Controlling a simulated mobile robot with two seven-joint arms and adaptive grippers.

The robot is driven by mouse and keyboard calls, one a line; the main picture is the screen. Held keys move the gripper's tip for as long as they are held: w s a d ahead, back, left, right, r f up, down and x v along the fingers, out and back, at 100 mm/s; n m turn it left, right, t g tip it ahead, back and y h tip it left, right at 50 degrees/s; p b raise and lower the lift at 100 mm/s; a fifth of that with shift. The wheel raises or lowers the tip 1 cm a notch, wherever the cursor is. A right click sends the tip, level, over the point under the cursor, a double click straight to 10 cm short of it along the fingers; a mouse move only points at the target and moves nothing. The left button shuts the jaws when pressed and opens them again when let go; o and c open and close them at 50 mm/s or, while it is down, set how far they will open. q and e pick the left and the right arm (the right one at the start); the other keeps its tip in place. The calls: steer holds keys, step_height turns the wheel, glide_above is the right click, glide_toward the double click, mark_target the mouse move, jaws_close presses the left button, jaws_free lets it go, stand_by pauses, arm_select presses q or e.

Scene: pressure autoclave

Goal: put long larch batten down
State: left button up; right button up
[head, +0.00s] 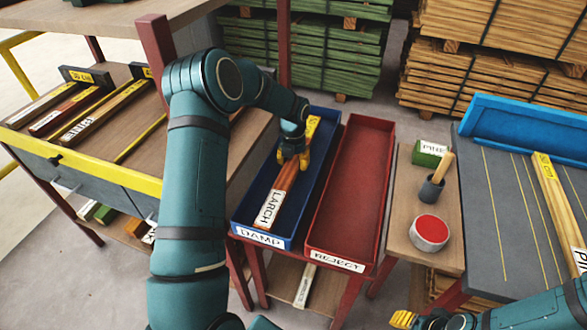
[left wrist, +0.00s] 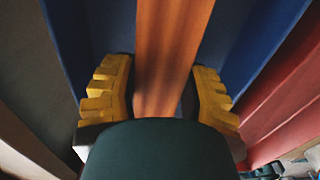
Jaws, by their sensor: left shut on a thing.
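The long larch batten (head: 287,180) is orange-brown, with a white LARCH label at its near end. It lies lengthwise within the outline of the blue DAMP tray (head: 262,238) in the head view; I cannot tell whether it rests on the tray floor. My left gripper (head: 293,160) is shut on the batten around its middle, from above. In the left wrist view, the batten (left wrist: 172,50) runs between the yellow fingers (left wrist: 165,105). A yellow label (head: 313,127) shows beyond the gripper. My right gripper (head: 405,319) is only partly seen at the bottom right.
The red REJECT tray (head: 352,185) beside it is empty. Labelled battens lie on the left rack (head: 75,105). A pine batten (head: 560,205) lies on the grey table.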

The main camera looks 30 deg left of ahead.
mark_target(293, 161)
arm_select(q)
step_height(293, 161, down, 2)
steer(key=shift+w+f, duration=0.1)
steer(key=shift+f, duration=0.05)
steer(key=o, duration=1.2)
steer(key=shift+f, duration=0.1)
step_height(293, 161, up, 12)
steer(key=shift+r+p, duration=0.15)
steer(key=shift+p, duration=1.1)
